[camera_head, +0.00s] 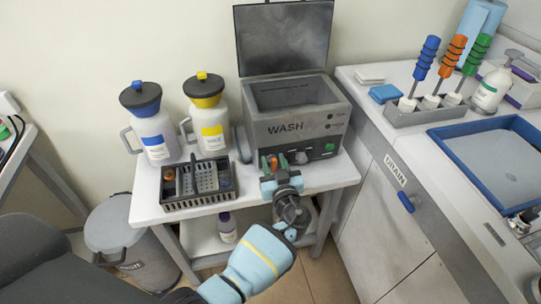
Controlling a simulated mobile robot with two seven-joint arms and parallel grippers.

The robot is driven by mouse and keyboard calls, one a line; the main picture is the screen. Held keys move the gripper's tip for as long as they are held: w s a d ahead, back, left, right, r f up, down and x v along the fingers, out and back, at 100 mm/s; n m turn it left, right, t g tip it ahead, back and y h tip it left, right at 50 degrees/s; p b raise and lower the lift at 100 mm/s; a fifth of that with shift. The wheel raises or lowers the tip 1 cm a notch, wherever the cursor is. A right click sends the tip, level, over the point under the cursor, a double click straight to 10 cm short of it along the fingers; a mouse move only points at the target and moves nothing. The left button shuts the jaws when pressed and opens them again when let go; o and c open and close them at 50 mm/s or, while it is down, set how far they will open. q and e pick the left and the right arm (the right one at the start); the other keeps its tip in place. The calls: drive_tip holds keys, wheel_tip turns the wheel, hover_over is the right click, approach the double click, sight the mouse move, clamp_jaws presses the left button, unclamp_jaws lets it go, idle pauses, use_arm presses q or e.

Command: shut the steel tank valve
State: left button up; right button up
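The steel tank (288,132), marked WASH, stands on the white table with its lid raised. A small orange-red part (274,163), seemingly the valve handle, shows low at the left of its front. My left gripper (269,172) is right in front of that part, reaching up from below, its tips at or very near it. The gripper and wrist hide most of the valve, so its position is unclear. I cannot tell whether the fingers are closed on it. My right gripper is out of view.
A dark basket (199,203) stands left of the gripper. Blue-lidded (152,128) and yellow-lidded (207,115) jugs stand behind it. A knob (301,158) is just right of the gripper. The counter with the blue-rimmed tray (442,131) bounds the right side.

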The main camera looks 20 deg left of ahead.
use_arm(q)
drive_tip(key=shift+w+a, duration=0.15)
drive_tip(key=shift+c, duration=0.2)
clamp_jaws()
